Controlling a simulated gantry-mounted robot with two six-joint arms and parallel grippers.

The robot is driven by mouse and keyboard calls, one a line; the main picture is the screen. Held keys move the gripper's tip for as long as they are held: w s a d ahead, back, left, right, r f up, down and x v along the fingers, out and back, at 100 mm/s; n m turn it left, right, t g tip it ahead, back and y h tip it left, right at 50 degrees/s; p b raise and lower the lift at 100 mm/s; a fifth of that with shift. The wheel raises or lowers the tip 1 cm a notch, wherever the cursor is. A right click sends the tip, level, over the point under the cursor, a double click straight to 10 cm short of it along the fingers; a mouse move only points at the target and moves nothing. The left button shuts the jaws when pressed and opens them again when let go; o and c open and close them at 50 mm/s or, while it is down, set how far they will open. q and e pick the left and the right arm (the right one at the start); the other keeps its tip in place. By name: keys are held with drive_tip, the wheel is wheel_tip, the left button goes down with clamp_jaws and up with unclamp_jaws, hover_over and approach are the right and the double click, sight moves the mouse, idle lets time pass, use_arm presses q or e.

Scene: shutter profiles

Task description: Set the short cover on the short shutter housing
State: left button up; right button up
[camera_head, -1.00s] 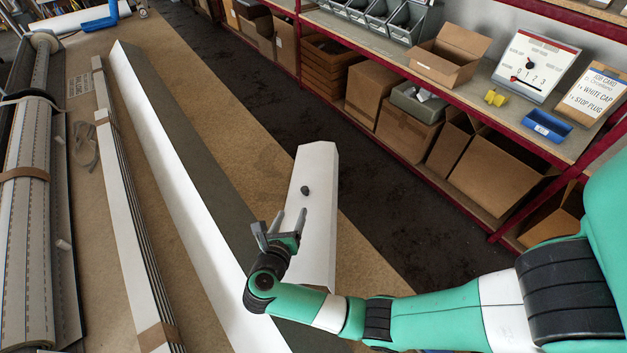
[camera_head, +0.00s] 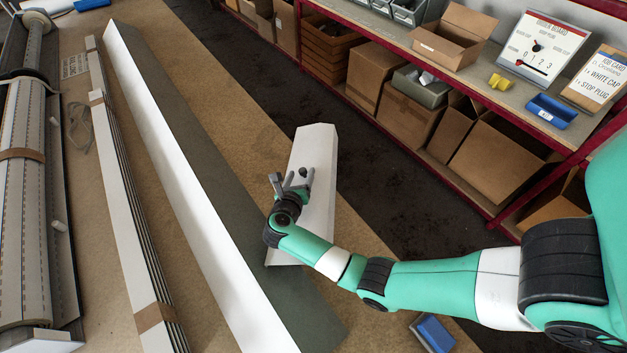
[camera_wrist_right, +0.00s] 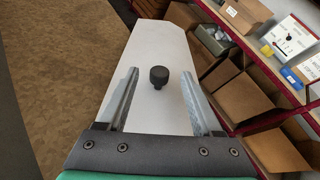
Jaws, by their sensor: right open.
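A short white cover (camera_head: 318,150) with a black knob (camera_head: 303,172) lies at mid-view on the table in the head view. My right gripper (camera_head: 289,182) is open beside the knob. In the right wrist view the knob (camera_wrist_right: 158,77) shows between the spread fingers of the gripper (camera_wrist_right: 160,75), with gaps on both sides, above the white cover (camera_wrist_right: 150,50). A long white and grey profile (camera_head: 175,165) lies to the left of the cover. I cannot pick out the short shutter housing for sure. My left gripper is not in view.
Long strapped slats (camera_head: 125,215) and a rolled shutter (camera_head: 20,200) lie at the left. A red-framed shelf (camera_head: 470,95) with boxes stands at the right beyond a dark floor strip. A blue item (camera_head: 434,333) lies near the bottom edge.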

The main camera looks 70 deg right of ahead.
drive_tip(key=shift+w+d+f, duration=0.1)
drive_tip(key=shift+d, duration=0.2)
clamp_jaws()
idle(0.5)
wheel_tip(320, 180, up, 28)
drive_tip(key=p, duration=2.5)
drive_tip(key=shift+p, duration=0.35)
